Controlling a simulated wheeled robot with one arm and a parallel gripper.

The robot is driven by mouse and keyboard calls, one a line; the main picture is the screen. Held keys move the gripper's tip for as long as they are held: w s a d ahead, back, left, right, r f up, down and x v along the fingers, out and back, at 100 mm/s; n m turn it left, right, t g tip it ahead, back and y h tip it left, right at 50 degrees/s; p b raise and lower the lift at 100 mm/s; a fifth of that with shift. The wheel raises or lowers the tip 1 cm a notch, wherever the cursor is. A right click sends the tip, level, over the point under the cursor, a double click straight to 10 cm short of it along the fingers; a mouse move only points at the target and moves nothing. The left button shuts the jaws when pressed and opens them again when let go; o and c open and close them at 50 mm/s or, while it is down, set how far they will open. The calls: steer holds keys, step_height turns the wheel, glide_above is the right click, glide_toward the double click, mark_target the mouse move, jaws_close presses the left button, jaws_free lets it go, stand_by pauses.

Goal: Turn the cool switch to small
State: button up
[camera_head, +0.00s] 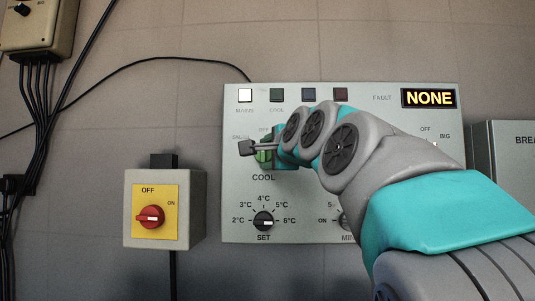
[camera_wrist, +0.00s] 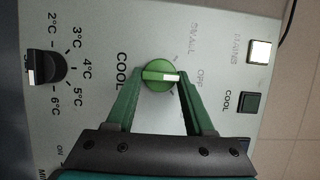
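The cool switch is a round green knob with a white pointer mark (camera_wrist: 160,75). In the wrist view its mark points right, toward the OFF label; the SMALL label is farther up. My gripper (camera_wrist: 160,78) has its two fingers spread, one on each side of the knob, tips close to its edges. Whether they touch it I cannot tell. In the head view my gripper (camera_head: 262,147) reaches in from the right, in front of the COOL label's knob. The green knob (camera_head: 264,155) is partly hidden there by a finger.
The control panel (camera_head: 300,200) has indicator lamps on top and a SET dial (camera_head: 263,221) below the switch. My arm covers its right middle part. A box with a red OFF/ON switch (camera_head: 150,217) stands left. A display (camera_head: 429,98) reads NONE.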

jaws_close()
steer(key=shift+r+p, duration=0.1)
steer(key=shift+p, duration=0.25)
steer(key=shift+r+n+g+h+p, duration=0.2)
steer(key=shift+n+g+h+p, duration=0.1)
steer(key=shift+n+p, duration=0.65)
steer(key=shift+n+g+h+p, duration=0.3)
steer(key=shift+n+g+p, duration=0.1)
steer(key=shift+n+p, duration=0.65)
steer(key=shift+a+n+g+h+p, duration=0.1)
steer(key=shift+n+g+h+p, duration=0.2)
steer(key=shift+n+h+p, duration=0.5)
steer(key=shift+a+n+g+h+p, duration=0.1)
steer(key=shift+n+g+h+p, duration=0.3)
steer(key=shift+n, duration=0.7)
